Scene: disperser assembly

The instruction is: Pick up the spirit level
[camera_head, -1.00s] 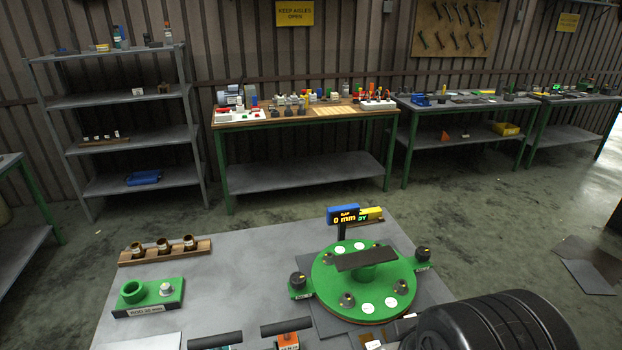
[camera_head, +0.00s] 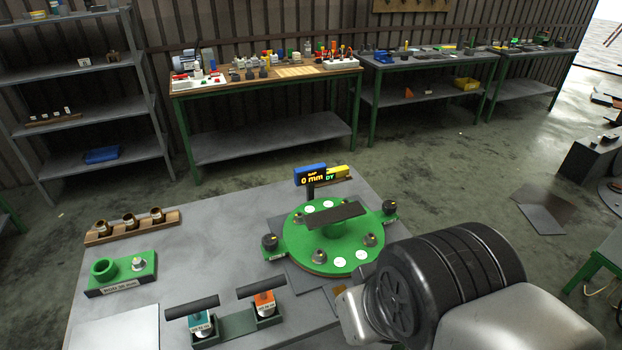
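I cannot pick out the spirit level with certainty. My arm's dark and silver links fill the lower right, close to the flange. My gripper's fingers are not in view.
On the near table, a wooden rack (camera_head: 132,226) holds brass fittings, beside a green fixture (camera_head: 122,273). Two dark-handled tools stand in a holder (camera_head: 238,324). Cluttered benches, including a wooden-topped one (camera_head: 215,88), and a shelf (camera_head: 60,74) line the wall. Open floor lies between.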

